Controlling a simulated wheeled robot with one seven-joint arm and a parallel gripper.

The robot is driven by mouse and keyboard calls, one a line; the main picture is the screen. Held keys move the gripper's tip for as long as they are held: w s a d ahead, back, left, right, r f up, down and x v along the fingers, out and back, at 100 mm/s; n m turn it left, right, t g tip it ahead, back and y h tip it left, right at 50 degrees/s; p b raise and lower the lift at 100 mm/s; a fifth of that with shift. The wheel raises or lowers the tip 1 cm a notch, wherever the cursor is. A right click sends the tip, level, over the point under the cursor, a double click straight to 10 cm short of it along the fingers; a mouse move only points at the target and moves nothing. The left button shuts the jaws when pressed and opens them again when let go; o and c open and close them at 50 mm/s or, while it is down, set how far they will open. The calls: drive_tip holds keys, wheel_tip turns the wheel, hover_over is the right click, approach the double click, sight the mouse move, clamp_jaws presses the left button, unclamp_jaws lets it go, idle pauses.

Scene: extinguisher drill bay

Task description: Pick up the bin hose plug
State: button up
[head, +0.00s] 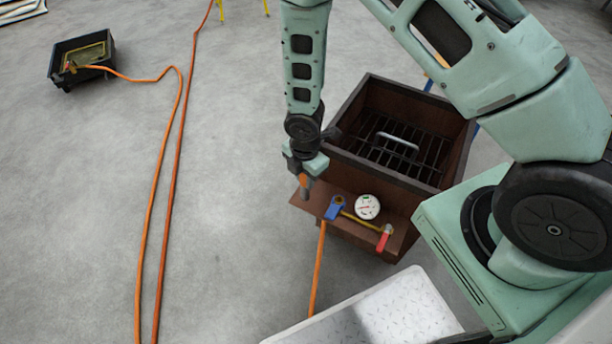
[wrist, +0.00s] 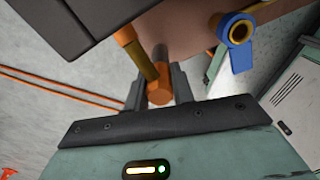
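The bin hose plug appears to be the short orange piece (head: 304,182) at the left end of the brown shelf. In the wrist view it is an orange cylinder (wrist: 158,96) beside a brass-coloured stem. My gripper (head: 303,172) points down at that end of the shelf. In the wrist view its two dark fingers (wrist: 158,88) stand on either side of the orange cylinder, close against it with no clear gap. Whether the plug is still seated is hidden.
A brown bin (head: 343,163) with a dark grate stands behind the shelf (head: 340,224). The shelf carries a blue valve (head: 334,208), a white gauge (head: 367,207) and a red handle (head: 383,239). An orange hose (head: 318,270) hangs below. A black tray (head: 62,79) sits far left.

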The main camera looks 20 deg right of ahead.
drive_tip(key=shift+c, duration=0.2)
wheel_tip(320, 180, up, 10)
drive_tip(key=p, duration=0.3)
idle(0.5)
